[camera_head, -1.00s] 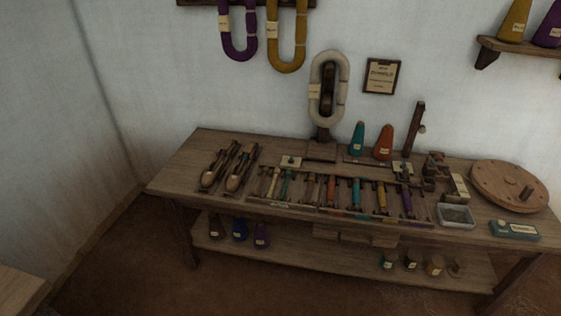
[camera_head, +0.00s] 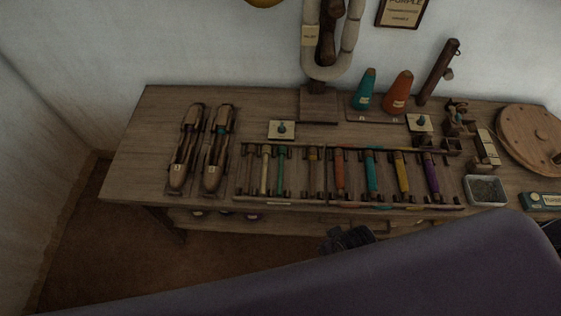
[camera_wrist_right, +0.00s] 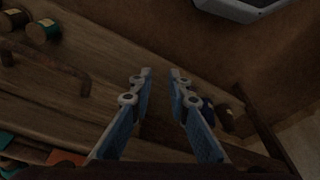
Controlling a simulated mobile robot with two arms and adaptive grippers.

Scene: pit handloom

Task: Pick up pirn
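Several pirns lie side by side in a low wooden rack (camera_head: 283,202) on the workbench in the head view. They include a green pirn (camera_head: 281,172), an orange pirn (camera_head: 339,174), a teal pirn (camera_head: 371,172), a yellow pirn (camera_head: 402,173) and a purple pirn (camera_head: 431,175). My right gripper (camera_wrist_right: 160,75) is open and empty in the right wrist view, its blue-padded fingers apart over the lower shelf area. A dark gripper part (camera_head: 348,238) shows in front of the bench's front edge, partly hidden by my arm link. My left gripper is not in view.
Two boat-shaped shuttles (camera_head: 213,160) lie left of the rack. A teal cone (camera_head: 364,90), an orange cone (camera_head: 397,92), a grey tray (camera_head: 486,190) and a round wooden disc (camera_head: 532,140) are also on the bench. Spools (camera_wrist_right: 43,32) sit on the lower shelf.

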